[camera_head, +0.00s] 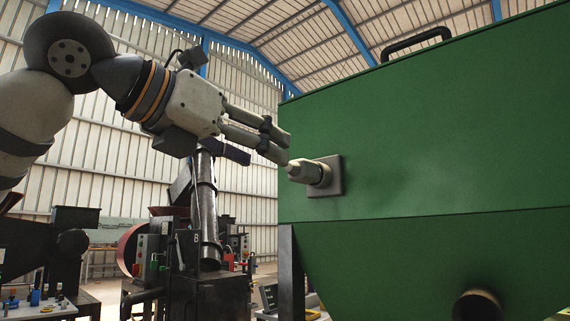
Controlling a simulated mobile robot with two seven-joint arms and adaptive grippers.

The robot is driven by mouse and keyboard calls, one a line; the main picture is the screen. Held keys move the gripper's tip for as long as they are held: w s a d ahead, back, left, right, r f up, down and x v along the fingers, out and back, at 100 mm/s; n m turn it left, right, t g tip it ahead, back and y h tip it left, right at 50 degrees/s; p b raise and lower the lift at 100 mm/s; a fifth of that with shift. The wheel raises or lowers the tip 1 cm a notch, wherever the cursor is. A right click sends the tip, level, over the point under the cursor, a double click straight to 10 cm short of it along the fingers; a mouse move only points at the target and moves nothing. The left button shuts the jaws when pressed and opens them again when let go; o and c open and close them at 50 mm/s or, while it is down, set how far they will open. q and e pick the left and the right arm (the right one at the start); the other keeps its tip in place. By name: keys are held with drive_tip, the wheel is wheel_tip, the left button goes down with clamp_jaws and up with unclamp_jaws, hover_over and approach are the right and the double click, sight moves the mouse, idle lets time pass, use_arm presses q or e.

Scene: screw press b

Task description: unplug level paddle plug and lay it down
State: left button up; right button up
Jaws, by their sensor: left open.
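The level paddle plug (303,171) is a light grey, blunt-nosed piece. It sticks out to the left from a square grey mounting plate (334,176) on the side of a large green hopper (430,140). My left gripper (283,147) comes in from the upper left. It is open, with its fingertips just above and left of the plug. Whether a fingertip touches the plug I cannot tell. Nothing shows between the fingers. My right gripper is not in view.
The green hopper fills the right side, with a black handle (416,44) on top and a round pipe opening (478,305) low down. A dark machine with an upright metal cylinder (207,205) stands below my left arm. A small bench (40,308) with small items is at lower left.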

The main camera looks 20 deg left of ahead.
sight(297, 181)
use_arm(q)
drive_tip(key=x, duration=1)
drive_tip(key=shift+r, duration=0.3)
drive_tip(key=shift+s, duration=0.1)
clamp_jaws()
